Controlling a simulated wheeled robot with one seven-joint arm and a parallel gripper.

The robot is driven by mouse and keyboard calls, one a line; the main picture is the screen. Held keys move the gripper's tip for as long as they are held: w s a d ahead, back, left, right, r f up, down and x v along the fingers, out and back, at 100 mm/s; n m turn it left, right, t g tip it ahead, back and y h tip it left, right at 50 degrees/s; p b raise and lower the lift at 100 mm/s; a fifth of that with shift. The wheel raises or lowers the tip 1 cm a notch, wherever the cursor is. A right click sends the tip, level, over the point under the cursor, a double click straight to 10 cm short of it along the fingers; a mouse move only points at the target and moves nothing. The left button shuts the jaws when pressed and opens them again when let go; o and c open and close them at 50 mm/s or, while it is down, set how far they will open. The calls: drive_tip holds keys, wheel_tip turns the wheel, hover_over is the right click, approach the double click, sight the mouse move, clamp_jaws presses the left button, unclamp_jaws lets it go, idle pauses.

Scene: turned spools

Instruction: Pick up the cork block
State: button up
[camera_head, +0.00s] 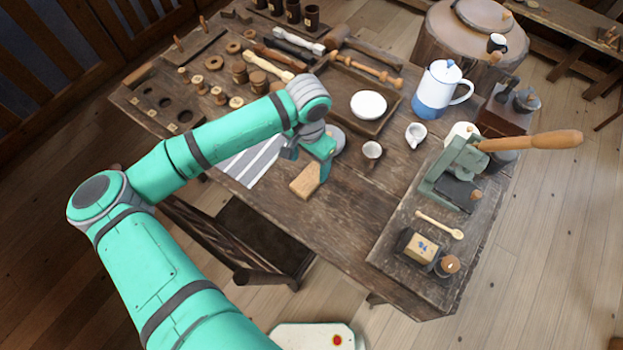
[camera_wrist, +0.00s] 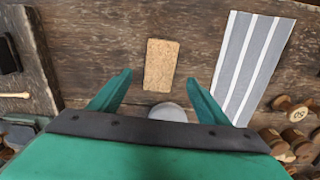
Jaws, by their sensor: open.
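The cork block (camera_head: 305,180) is a tan rectangular piece lying flat on the dark wooden table, near its front edge. In the wrist view the cork block (camera_wrist: 161,65) lies ahead of the fingertips, roughly centred between them, with its long side pointing away from me. My gripper (camera_head: 323,166) is over the table beside the block in the head view, and its finger partly overlaps the block's right end. In the wrist view my gripper (camera_wrist: 163,76) has its two green fingers spread wide with nothing between them. I cannot tell its exact height above the table.
A grey-and-white striped cloth (camera_wrist: 250,60) lies to the block's right in the wrist view. A green press (camera_head: 452,170) stands on a board at right.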

sight(309, 178)
wheel_tip(309, 178, down, 8)
drive_tip(key=shift+w+f, duration=0.1)
drive_tip(key=shift+f, duration=0.15)
drive_tip(key=c, duration=1.1)
